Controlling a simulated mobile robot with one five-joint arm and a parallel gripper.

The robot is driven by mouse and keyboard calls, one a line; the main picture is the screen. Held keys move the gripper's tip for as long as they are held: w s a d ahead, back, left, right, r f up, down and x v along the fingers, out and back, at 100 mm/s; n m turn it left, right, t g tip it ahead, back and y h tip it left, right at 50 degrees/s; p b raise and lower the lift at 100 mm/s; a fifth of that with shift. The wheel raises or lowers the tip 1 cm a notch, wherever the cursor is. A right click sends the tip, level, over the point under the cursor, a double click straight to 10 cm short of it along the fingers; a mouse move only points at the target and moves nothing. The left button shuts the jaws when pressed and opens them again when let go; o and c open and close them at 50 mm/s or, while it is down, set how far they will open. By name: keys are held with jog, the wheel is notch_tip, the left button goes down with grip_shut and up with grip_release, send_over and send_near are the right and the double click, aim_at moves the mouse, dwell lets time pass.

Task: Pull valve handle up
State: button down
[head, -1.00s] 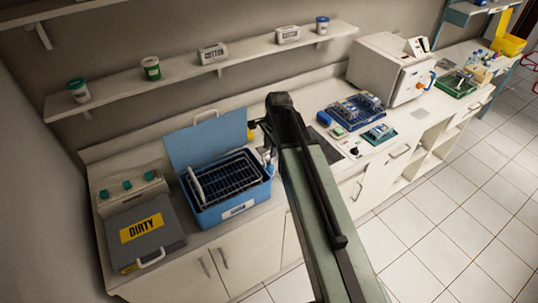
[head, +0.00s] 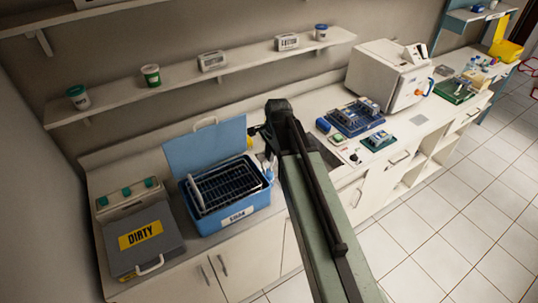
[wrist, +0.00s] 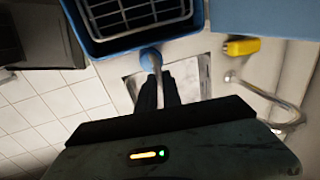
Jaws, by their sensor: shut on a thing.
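The valve has a round blue part (wrist: 150,59) at the side of the blue box, just past my fingertips in the wrist view. A thin grey valve handle (wrist: 158,73) runs from it between my fingers. My gripper (wrist: 159,82) is shut on this handle; the fingers cover most of it. The blue box (head: 207,219) stands on the counter with its lid up and a black wire rack inside; its rim also shows in the wrist view (wrist: 108,47). In the head view my arm hides the gripper and the handle.
A metal sink (wrist: 191,80), a curved tap (wrist: 283,103) and a yellow object (wrist: 243,46) lie close by the gripper. A grey case marked DIRTY (head: 172,255) is left of the box. A blue tray (head: 345,128) and a white machine (head: 375,75) stand to the right.

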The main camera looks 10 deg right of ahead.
dwell(0.8)
notch_tip(320, 180, up, 4)
jog(key=p, duration=0.3)
jog(key=shift+f+p, duration=0.15)
jog(key=shift+p, duration=0.2)
jog(key=c, duration=2.2)
grip_release()
jog(key=shift+f, duration=0.1)
jog(key=c, duration=1.7)
grip_release()
jog(key=shift+o, duration=1)
notch_tip(320, 180, up, 8)
jog(key=s+p, duration=0.1)
jog(key=p, duration=0.6)
jog(key=shift+s+d+f, duration=0.2)
jog(key=shift+s+d, duration=0.05)
